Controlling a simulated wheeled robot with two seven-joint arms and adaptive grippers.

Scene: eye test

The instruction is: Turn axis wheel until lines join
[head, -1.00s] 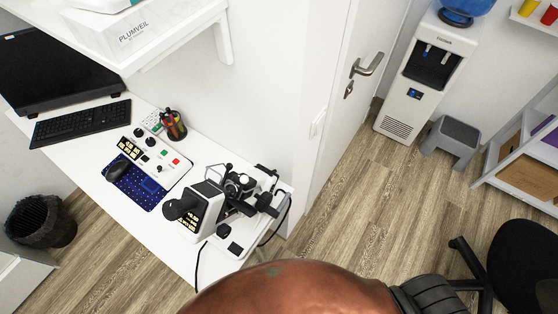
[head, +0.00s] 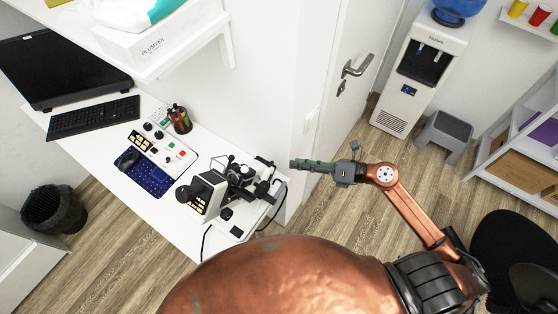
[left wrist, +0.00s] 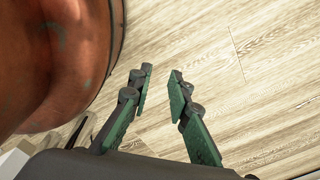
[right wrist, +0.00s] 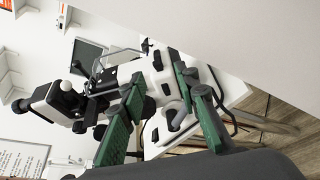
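The white and black optical instrument (head: 212,196) stands at the right end of the white desk. It has a display on its side and several black knobs; I cannot tell which one is the axis wheel. The lines are not visible. My right gripper (head: 293,163) is just right of the instrument in the head view, apart from it. In the right wrist view its green fingers (right wrist: 157,75) are spread and empty, with the instrument (right wrist: 155,88) beyond them. My left gripper (left wrist: 160,76) is open and empty above the wood floor, outside the head view.
Left of the instrument are a button panel (head: 163,147), a blue mat (head: 154,184), a pen cup (head: 179,120) and a keyboard (head: 95,117). A shelf (head: 190,50) overhangs the desk's back. A wall and door (head: 340,60) stand behind. A cable hangs at the desk's front edge.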

